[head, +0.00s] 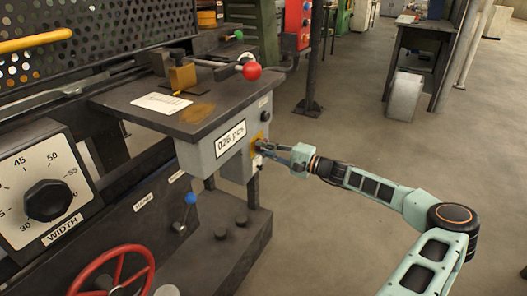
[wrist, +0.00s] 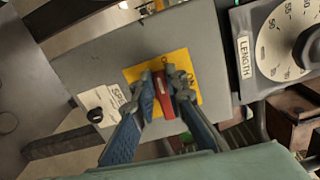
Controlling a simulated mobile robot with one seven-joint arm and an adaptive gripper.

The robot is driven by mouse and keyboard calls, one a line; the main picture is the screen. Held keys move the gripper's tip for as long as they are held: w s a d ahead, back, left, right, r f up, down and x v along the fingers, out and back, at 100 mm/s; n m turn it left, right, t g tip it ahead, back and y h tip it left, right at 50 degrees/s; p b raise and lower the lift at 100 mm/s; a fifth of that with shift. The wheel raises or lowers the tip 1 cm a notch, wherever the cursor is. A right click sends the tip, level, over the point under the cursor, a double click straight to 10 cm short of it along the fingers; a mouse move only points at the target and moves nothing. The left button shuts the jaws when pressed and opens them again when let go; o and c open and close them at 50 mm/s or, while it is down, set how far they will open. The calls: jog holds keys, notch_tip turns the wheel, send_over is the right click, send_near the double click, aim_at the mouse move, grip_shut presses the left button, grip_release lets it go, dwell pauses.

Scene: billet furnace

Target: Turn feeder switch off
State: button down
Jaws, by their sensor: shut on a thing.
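In the wrist view a red switch handle (wrist: 172,119) sits on a yellow plate (wrist: 134,73) on a grey panel. My gripper (wrist: 163,92) is shut on this handle, with one finger on each side. Lettering shows on the plate at the right of the fingers, partly covered. In the head view the yellow plate (head: 256,136) is on the right face of the grey box under the table. My gripper (head: 264,147) reaches it from the right, and the red handle is hidden there.
A white label with a black knob (wrist: 96,115) is left of the plate; a LENGTH dial (wrist: 280,40) is at the right. In the head view a red ball lever (head: 251,71) rises above the table, and a red handwheel (head: 120,268) is at lower left.

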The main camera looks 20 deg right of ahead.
jog(key=shift+f+n, duration=0.1)
jog(key=shift+n, duration=0.5)
jog(key=c, duration=1.9)
grip_release()
jog(key=shift+c, duration=0.2)
jog(key=v, duration=1.2)
